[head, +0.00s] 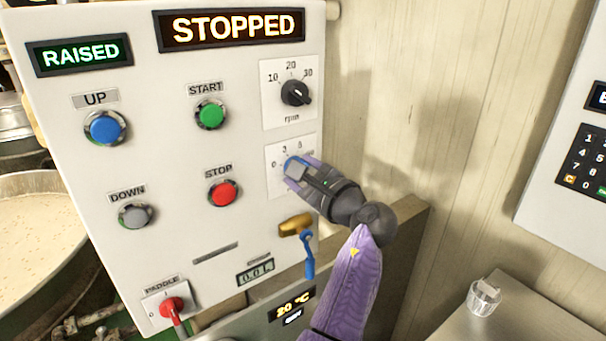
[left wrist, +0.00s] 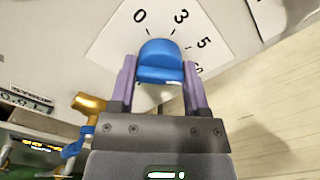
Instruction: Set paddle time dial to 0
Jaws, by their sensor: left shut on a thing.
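The time dial is a blue knob (head: 293,161) on a white scale plate (head: 275,183) at the panel's right side, with marks 0, 3, 5 and more. In the left wrist view the blue knob (left wrist: 160,58) sits between my two purple fingers, and 0 and 3 show above it on the plate (left wrist: 118,42). My left gripper (head: 299,173) is shut on the knob; it also shows in the left wrist view (left wrist: 158,82). The knob's pointer is not clear, so I cannot tell its exact setting. My right gripper is not in view.
Above is a black rpm dial (head: 295,93). A brass valve with a blue lever (head: 308,262) hangs just below my gripper. A red paddle switch (head: 172,306) is at lower left. The display reads STOPPED (head: 232,27). A kettle (head: 40,235) stands at left; wooden wall at right.

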